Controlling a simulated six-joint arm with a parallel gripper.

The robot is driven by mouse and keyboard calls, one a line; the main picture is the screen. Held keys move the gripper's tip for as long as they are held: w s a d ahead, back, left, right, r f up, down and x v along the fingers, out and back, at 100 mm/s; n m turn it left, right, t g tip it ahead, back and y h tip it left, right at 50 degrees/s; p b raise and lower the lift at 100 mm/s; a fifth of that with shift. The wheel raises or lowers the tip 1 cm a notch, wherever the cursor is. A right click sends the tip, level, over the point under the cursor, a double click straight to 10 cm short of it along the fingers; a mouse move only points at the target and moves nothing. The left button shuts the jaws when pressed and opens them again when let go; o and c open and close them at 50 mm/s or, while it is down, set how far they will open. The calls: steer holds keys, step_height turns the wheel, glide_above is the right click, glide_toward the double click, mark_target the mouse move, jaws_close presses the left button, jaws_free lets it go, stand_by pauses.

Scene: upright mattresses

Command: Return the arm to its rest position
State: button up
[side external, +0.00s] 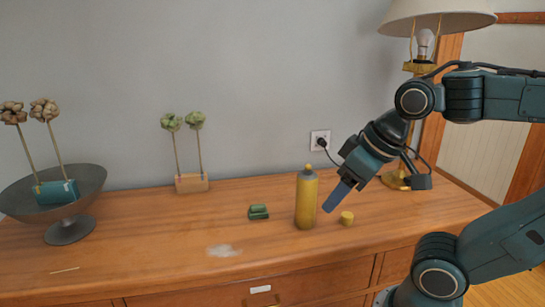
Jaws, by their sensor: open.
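My gripper (337,196) points down and to the left above the right part of the wooden dresser top (120,245). Its blue fingers are open, but the gap between them is hard to see from this side. I see nothing held in it. A yellow bottle (306,200) with a grey shoulder and yellow top stands upright just left of the fingers. A small yellow cylinder (347,218) sits on the dresser just below and right of the fingertips.
A lamp (437,12) stands behind my arm. Green blocks (258,212) lie left of the bottle. A wooden block with green flowers (191,183) stands farther back. A dark bowl (92,181) holds a teal block with brown flowers. A whitish patch (224,251) marks the front. The left-middle is mostly clear.

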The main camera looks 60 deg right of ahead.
steer(key=shift+s+a+n, duration=0.3)
steer(key=shift+s+n, duration=0.05)
steer(key=shift+n, duration=0.05)
stand_by(1.1)
